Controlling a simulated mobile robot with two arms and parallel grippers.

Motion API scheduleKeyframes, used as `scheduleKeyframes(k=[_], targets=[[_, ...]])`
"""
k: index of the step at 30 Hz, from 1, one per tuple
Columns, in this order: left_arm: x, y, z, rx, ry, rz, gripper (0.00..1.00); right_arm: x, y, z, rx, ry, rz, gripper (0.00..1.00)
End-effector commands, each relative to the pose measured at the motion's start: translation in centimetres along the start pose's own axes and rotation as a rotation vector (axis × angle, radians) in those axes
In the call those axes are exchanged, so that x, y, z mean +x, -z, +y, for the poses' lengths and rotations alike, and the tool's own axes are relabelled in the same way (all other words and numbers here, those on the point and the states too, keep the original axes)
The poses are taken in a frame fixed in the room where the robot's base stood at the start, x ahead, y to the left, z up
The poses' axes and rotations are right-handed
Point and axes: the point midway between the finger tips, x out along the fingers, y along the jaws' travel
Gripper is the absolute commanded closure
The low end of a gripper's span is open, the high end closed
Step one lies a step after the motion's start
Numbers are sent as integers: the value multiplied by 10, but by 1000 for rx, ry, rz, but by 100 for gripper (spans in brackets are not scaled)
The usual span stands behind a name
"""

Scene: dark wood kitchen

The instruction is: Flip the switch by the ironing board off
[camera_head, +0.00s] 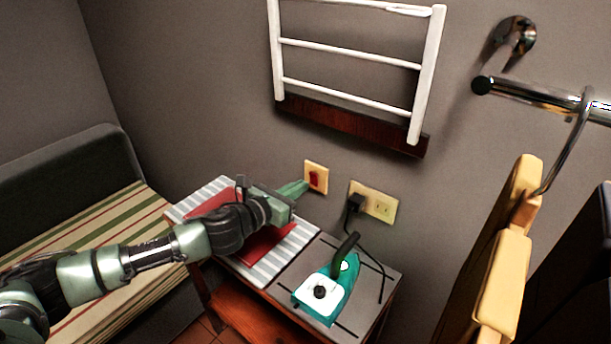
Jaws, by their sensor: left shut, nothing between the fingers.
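A red switch (314,179) on a cream plate (323,171) is set in the grey wall, below the white rack. My left gripper (305,184) is shut and empty. Its fingertips are right at the switch's left side in the picture; I cannot tell if they touch it. The ironing board (230,186) is the low table below, with a grey and white striped cover. A folded red cloth (262,243) lies on it, partly hidden by my left arm. The right gripper is not in view.
A teal iron (325,292) stands on the board's grey end; its black plug is in a wall outlet (380,203). A striped bench (100,225) is at left. A metal rail (540,95) with hangers (505,270) is at right. A white rack (350,48) hangs above.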

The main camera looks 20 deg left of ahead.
Motion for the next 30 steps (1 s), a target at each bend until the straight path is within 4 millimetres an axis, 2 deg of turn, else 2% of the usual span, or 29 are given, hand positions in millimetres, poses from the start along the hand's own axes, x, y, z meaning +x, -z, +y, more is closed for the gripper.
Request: scheduleKeyframes(k=[1,3,9,19,24,30], targets=[[8,-8,0,0,0,-3,100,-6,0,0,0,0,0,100],[16,-10,0,0,0,-2,100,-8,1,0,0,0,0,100],[29,-11,0,1,0,-1,100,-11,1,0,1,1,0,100],[30,-11,0,2,0,-1,100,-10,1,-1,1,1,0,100],[35,-18,0,1,-1,-1,100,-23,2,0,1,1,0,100],[34,-14,0,1,0,-1,100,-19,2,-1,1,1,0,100]])
